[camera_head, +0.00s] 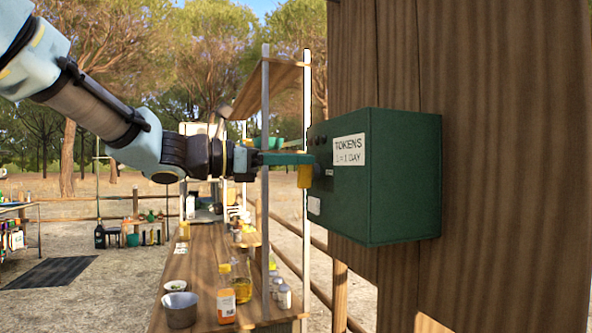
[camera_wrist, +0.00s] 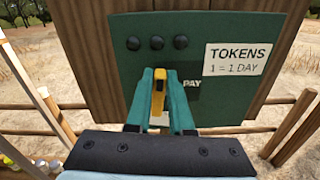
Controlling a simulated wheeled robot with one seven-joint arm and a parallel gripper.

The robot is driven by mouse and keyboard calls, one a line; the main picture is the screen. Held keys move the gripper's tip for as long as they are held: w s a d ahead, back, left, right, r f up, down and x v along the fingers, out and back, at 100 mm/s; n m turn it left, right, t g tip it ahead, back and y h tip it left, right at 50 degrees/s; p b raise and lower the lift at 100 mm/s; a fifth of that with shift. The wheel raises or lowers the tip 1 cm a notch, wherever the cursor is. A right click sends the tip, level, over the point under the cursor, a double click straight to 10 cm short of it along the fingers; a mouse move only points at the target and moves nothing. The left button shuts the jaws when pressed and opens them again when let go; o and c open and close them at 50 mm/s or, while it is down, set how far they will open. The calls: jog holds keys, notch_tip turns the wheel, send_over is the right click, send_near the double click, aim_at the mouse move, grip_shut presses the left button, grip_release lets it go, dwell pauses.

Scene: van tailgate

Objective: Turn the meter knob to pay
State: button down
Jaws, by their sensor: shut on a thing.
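The meter is a green box (camera_head: 405,180) fixed to a wooden post, with a white "TOKENS 1 = 1 DAY" label (camera_head: 349,150). The yellow knob (camera_head: 305,177) is on the meter's front face. My gripper (camera_wrist: 159,80) is shut on the yellow knob (camera_wrist: 157,103), with a green finger on each side. The knob looks upright in the wrist view. The fingers hide part of it.
The wooden post (camera_head: 510,170) stands behind the meter. Below my arm is a wooden counter (camera_head: 200,262) with a metal bowl (camera_head: 180,310), an orange bottle (camera_head: 226,306) and jars. A shelf frame with metal uprights (camera_head: 265,190) stands close to my gripper.

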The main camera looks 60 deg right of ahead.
jog(key=m+b, duration=0.1)
jog(key=b, duration=0.1)
jog(key=f+m+b, duration=0.1)
jog(key=b, duration=0.2)
jog(key=m+b, duration=0.2)
jog(key=b, duration=0.1)
jog(key=shift+s+a+f, duration=0.15)
jog(key=shift+s+a, duration=0.1)
jog(key=shift+s, duration=0.15)
jog(key=m+b, duration=0.1)
jog(key=b, duration=0.1)
jog(key=m+b, duration=0.2)
jog(key=b, duration=0.1)
jog(key=m+b, duration=0.1)
jog(key=b, duration=0.2)
jog(key=shift+s+a+f+m, duration=0.2)
jog(key=shift+s+f+m, duration=0.1)
jog(key=shift+m, duration=0.1)
jog(key=m+b, duration=0.1)
jog(key=b, duration=0.1)
jog(key=m+b, duration=0.3)
jog(key=b, duration=0.1)
jog(key=shift+s+a+f, duration=0.1)
jog(key=shift+s+f, duration=0.05)
jog(key=shift+f, duration=0.15)
jog(key=m+b, duration=0.3)
jog(key=b, duration=0.1)
jog(key=shift+f+m, duration=0.1)
jog(key=shift+m, duration=0.3)
